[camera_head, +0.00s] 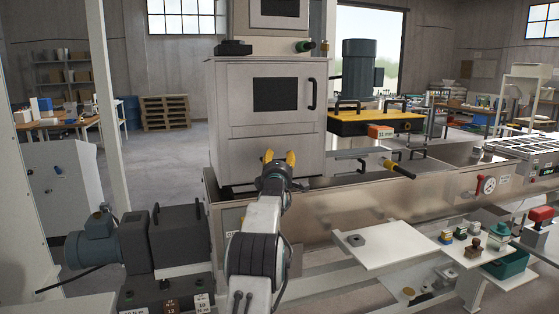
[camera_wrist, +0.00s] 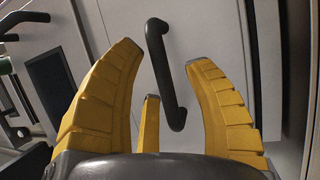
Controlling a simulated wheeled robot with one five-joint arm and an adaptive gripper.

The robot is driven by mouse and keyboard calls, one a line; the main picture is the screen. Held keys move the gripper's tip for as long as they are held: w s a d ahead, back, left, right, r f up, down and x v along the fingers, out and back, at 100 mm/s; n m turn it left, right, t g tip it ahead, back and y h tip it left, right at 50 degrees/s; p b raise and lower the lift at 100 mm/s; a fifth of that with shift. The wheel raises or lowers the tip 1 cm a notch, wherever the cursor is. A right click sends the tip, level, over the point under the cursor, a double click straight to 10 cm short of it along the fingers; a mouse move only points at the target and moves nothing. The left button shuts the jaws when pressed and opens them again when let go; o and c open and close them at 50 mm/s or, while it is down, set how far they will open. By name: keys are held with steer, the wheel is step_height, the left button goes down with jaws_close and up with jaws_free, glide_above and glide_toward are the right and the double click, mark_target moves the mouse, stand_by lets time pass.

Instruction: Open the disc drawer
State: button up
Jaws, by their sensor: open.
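My gripper (camera_head: 279,158) is open, with its yellow fingers pointing up in front of the grey cabinet (camera_head: 250,150) in the head view. In the wrist view my gripper (camera_wrist: 161,57) has a black bar handle (camera_wrist: 158,60) between its spread fingers, on a light grey panel (camera_wrist: 130,20). The handle appears beyond the fingertips and the fingers do not grip it. A black handle (camera_head: 312,94) also shows at the right edge of the cabinet front, beside a dark window (camera_head: 275,94). I cannot tell which front is the disc drawer.
A metal trough (camera_head: 350,205) runs along the right below the cabinet. A yellow-and-black cover (camera_head: 375,121) with a motor (camera_head: 362,68) stands behind it. A white shelf (camera_head: 385,246) is at the front right. A blue motor (camera_head: 93,240) stands low left. Open floor (camera_head: 165,165) lies at left.

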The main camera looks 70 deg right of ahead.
jaws_close()
stand_by(0.3)
